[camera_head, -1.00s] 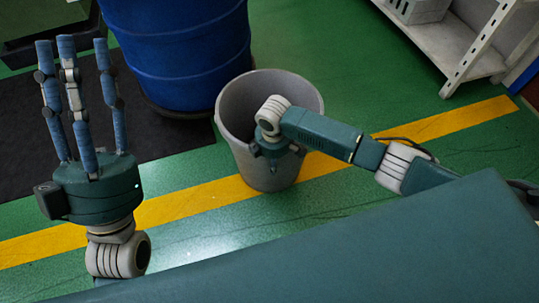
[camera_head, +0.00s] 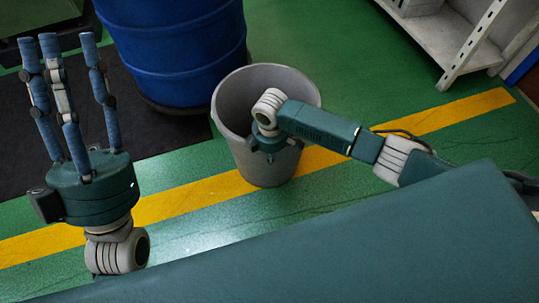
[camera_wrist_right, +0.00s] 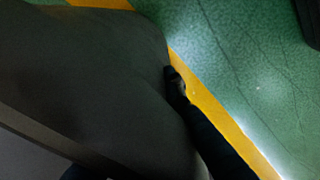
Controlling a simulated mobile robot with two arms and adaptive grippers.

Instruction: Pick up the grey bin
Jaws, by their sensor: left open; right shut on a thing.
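The grey bin (camera_head: 268,165) stands upright, open at the top, in the middle of the head view. My right gripper (camera_head: 268,140) is at the bin's near rim. Its fingers are mostly hidden in the head view by the wrist and the bin wall. In the right wrist view the bin's dark wall (camera_wrist_right: 90,75) fills the left side, and a dark finger (camera_wrist_right: 178,88) lies against it. The right gripper is shut on the bin. My left gripper (camera_head: 68,95) is open and empty at the left, fingers pointing up, well apart from the bin.
A blue drum (camera_head: 180,50) stands just behind and left of the bin, close to it. A black mat (camera_head: 110,120) lies at the left. A grey shelf (camera_head: 445,45) stands at the back right. A yellow stripe (camera_head: 440,117) crosses the green floor, which is clear right of the bin.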

